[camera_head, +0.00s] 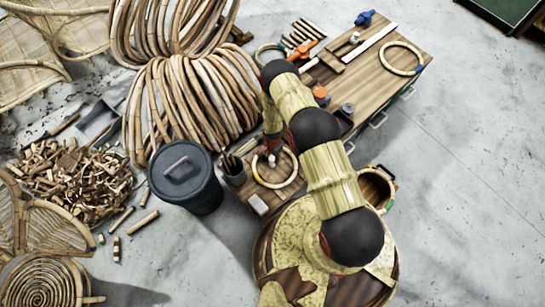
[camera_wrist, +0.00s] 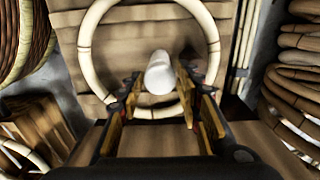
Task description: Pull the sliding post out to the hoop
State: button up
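A pale, round-topped post (camera_wrist: 160,74) stands inside a cream hoop (camera_wrist: 86,45) in the wrist view. The post also shows as a small white peg (camera_head: 272,160) within the hoop (camera_head: 290,180) on the near end of the bench in the head view. My gripper (camera_wrist: 158,88) is open, with its orange-padded fingers on either side of the post. A gap shows on the left of the post; the right finger is close to it, and contact cannot be told. The post's lower part and its slide are hidden.
The wooden bench (camera_head: 372,85) carries a second hoop (camera_head: 401,58), another small post (camera_head: 354,38) and hand tools. A dark lidded bin (camera_head: 186,178) and a cup of sticks (camera_head: 232,170) stand to the left. Bundled rattan coils (camera_head: 180,100) lie close behind. Open floor is on the right.

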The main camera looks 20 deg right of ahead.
grip_shut()
dwell(0.4)
jog(key=s+d+p, duration=0.2)
jog(key=s+d, duration=0.2)
jog(key=s, duration=0.7)
jog(key=shift+s+d+p, duration=0.15)
jog(key=shift+d+p, duration=0.1)
jog(key=shift+p, duration=0.15)
jog(key=shift+o, duration=0.9)
grip_release()
jog(key=shift+s+d, duration=0.1)
jog(key=shift+o, duration=1.2)
